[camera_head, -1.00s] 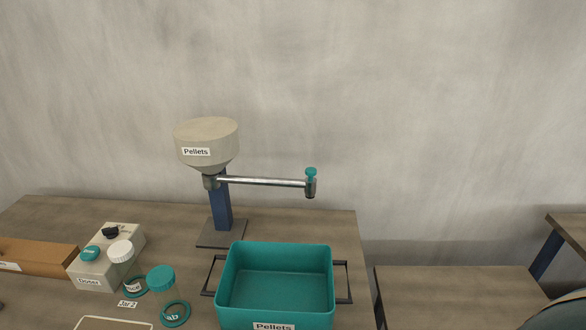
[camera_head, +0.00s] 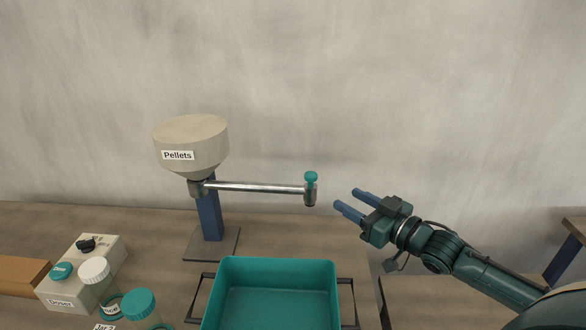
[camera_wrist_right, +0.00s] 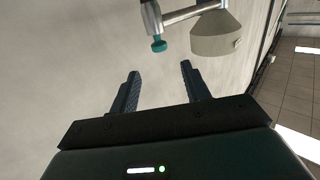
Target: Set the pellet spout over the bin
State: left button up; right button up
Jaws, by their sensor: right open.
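The pellet hopper (camera_head: 192,148) is a beige funnel labelled "Pellets" on a blue post. Its metal spout arm (camera_head: 255,187) reaches right, ending in a short downward nozzle with a teal knob (camera_head: 311,177). The teal bin (camera_head: 272,267) stands on the table below and in front, cut off by the picture's lower edge. My right gripper (camera_head: 348,200) is open and empty, just right of the knob and apart from it. In the right wrist view the knob (camera_wrist_right: 159,45) lies beyond the open fingers (camera_wrist_right: 160,80). My left gripper is out of view.
A brown box (camera_head: 22,276) is at the left edge. Black handles (camera_head: 347,300) stick out from the bin's sides.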

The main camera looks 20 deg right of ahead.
aim_at(316, 177)
jog(key=x, duration=1.2)
jog(key=shift+d+r+p, duration=0.1)
jog(key=shift+r+p, duration=0.15)
jog(key=shift+p, duration=0.1)
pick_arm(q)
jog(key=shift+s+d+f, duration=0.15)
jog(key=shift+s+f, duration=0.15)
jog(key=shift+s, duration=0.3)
pick_arm(e)
jog(key=shift+w+a, duration=0.2)
jog(key=shift+w, duration=0.35)
jog(key=shift+c, duration=0.2)
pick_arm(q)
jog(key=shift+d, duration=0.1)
pick_arm(e)
grip_shut()
